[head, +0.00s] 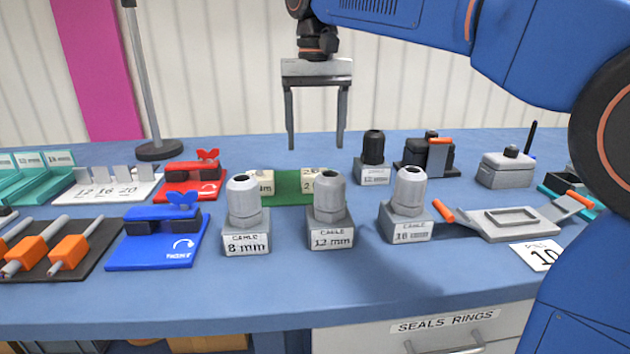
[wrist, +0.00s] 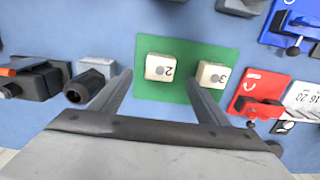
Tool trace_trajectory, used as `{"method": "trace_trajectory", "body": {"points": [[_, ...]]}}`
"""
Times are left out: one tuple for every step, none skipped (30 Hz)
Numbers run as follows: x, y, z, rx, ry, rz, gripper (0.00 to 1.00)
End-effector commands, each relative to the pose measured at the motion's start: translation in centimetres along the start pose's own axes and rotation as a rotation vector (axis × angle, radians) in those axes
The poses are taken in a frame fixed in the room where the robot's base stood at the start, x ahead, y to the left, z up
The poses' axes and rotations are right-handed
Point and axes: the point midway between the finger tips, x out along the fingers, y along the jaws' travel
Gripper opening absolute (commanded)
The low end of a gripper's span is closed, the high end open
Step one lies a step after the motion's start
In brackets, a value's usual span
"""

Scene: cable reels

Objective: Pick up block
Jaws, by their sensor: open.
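Two small cream blocks sit on a green mat (wrist: 185,93) on the blue bench. The block marked 2 (wrist: 159,67) is on the left in the wrist view and the block marked 3 (wrist: 212,74) is on the right. In the head view they are partly hidden behind the grey cable glands; the right block (head: 312,182) and left block (head: 265,184) show above them. My gripper (head: 316,146) is open and empty, pointing down above the mat. In the wrist view, the block marked 2 shows between its fingers, which are apart from it.
Grey cable glands for 8 mm (head: 246,212), 12 mm (head: 330,210) and 16 mm (head: 407,205) stand in front of the mat. A dark gland (head: 373,153) stands right of it. A red clamp (head: 189,181) and a blue clamp (head: 160,237) are to the left.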

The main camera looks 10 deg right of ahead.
Motion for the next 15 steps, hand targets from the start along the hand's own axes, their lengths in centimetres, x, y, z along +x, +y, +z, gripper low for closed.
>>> {"method": "trace_trajectory", "body": {"points": [[0.7, 0.0, 0.0, 0.0, -0.002, 0.001, 0.69], [1.1, 0.0, 0.0, 0.0, -0.001, 0.0, 0.69], [1.4, 0.0, 0.0, 0.0, -0.001, 0.0, 0.69], [1.7, 0.0, 0.0, 0.0, -0.001, 0.0, 0.69], [1.9, 0.0, 0.0, 0.0, -0.001, 0.0, 0.69], [2.1, 0.0, 0.0, 0.0, -0.001, 0.0, 0.69], [2.2, 0.0, 0.0, 0.0, 0.0, 0.0, 0.69], [2.3, 0.0, 0.0, 0.0, 0.0, 0.0, 0.69], [2.5, 0.0, -0.1, 0.0, 0.0, 0.0, 0.69], [2.7, 0.0, -0.1, 0.0, 0.0, 0.0, 0.69], [2.9, 0.0, -0.1, 0.0, -0.001, 0.0, 0.69], [3.4, 0.0, -0.1, 0.0, -0.002, 0.001, 0.69], [3.8, 0.0, -0.2, 0.0, -0.002, 0.001, 0.69], [4.2, 0.0, -0.3, 0.0, -0.002, 0.001, 0.69], [4.8, 0.0, -0.3, 0.0, -0.003, 0.001, 0.69]]}}
